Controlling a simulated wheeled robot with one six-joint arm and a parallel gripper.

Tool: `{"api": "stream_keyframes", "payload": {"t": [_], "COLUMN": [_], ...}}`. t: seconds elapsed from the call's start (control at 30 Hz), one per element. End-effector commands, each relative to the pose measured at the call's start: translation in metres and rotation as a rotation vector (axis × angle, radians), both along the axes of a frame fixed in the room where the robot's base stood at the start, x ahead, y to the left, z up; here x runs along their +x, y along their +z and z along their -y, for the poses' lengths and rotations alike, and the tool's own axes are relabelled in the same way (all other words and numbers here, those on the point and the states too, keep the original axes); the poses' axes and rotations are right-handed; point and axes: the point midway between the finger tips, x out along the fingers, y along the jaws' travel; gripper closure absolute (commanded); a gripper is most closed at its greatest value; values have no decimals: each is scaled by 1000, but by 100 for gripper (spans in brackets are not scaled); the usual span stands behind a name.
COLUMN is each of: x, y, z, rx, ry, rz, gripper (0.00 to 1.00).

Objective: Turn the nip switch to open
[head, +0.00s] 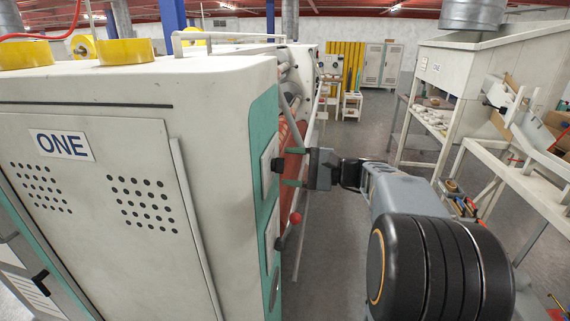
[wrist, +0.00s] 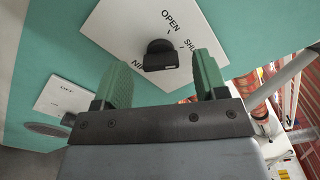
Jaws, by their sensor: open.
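The nip switch (wrist: 160,54) is a black knob on a white plate (wrist: 118,28) fixed to the machine's green panel. In the wrist view the plate reads OPEN, SHUT and NIP; I cannot tell for sure which mark the knob points at. My gripper (wrist: 162,62) is open, with its two green fingers on either side of the knob and a visible gap to each. In the head view my gripper (head: 287,166) faces the panel from the right, its fingers above and below the dark knob (head: 276,165). I cannot tell whether anything touches.
The machine (head: 90,220) marked ONE fills the left. Another plate reading OFF (wrist: 62,98) is at lower left in the wrist view. Orange-red rollers (head: 294,135) lie behind the panel. A white bench (head: 520,185) stands right, past the open floor.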

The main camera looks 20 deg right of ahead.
Motion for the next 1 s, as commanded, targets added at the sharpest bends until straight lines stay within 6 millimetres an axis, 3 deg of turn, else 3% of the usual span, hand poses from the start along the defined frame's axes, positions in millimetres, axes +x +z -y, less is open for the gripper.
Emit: {"api": "stream_keyframes", "payload": {"t": [0.2,0.57,1.0], "x": [8,10,9], "y": [0,0,0], "z": [-14,-17,-16], "rx": [0,1,0], "ry": [1,0,1], "rz": [-1,-1,-1], "gripper": [34,34,75]}}
